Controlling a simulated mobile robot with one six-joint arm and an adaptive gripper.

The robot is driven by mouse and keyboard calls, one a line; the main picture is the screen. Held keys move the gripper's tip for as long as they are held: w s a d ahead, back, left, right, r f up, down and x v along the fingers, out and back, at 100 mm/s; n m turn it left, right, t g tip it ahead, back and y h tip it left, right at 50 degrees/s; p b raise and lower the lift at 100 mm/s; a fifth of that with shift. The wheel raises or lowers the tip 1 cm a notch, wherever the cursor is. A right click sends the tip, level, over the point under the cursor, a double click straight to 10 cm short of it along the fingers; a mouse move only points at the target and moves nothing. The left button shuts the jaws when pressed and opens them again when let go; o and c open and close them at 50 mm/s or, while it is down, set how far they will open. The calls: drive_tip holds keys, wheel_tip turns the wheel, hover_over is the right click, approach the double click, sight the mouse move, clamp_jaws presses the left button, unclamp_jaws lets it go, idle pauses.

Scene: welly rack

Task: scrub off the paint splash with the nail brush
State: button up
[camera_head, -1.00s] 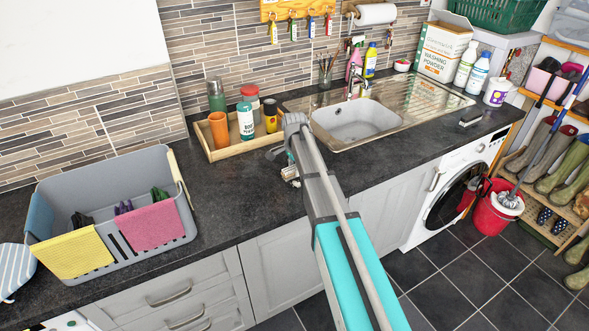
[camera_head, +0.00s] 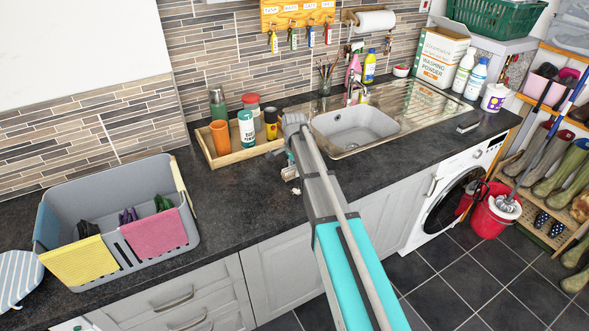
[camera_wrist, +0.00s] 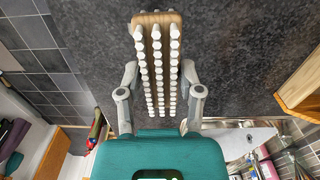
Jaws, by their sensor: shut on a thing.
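The nail brush (camera_wrist: 158,20) has a wooden body and rows of white bristles, which face the camera in the wrist view. My gripper (camera_wrist: 160,78) is shut on it, one finger on each side. In the head view my gripper (camera_head: 289,172) is low over the dark worktop, in front of the wooden tray, and my arm hides most of it and the brush. A small pale mark (camera_head: 296,191) shows on the worktop just beside it; I cannot tell whether it is the paint splash. I cannot tell whether the bristles touch the worktop.
A wooden tray (camera_head: 217,158) with bottles and an orange cup stands behind my gripper. A grey crate (camera_head: 190,222) with cloths is at left. The sink (camera_head: 355,128) is to the right. Bare worktop (camera_head: 235,195) lies between crate and gripper.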

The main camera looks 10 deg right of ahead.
drive_tip(key=shift+r+p, duration=1.45)
drive_tip(key=shift+r, duration=0.05)
drive_tip(key=shift+f, duration=0.15)
drive_tip(key=shift+s, duration=0.1)
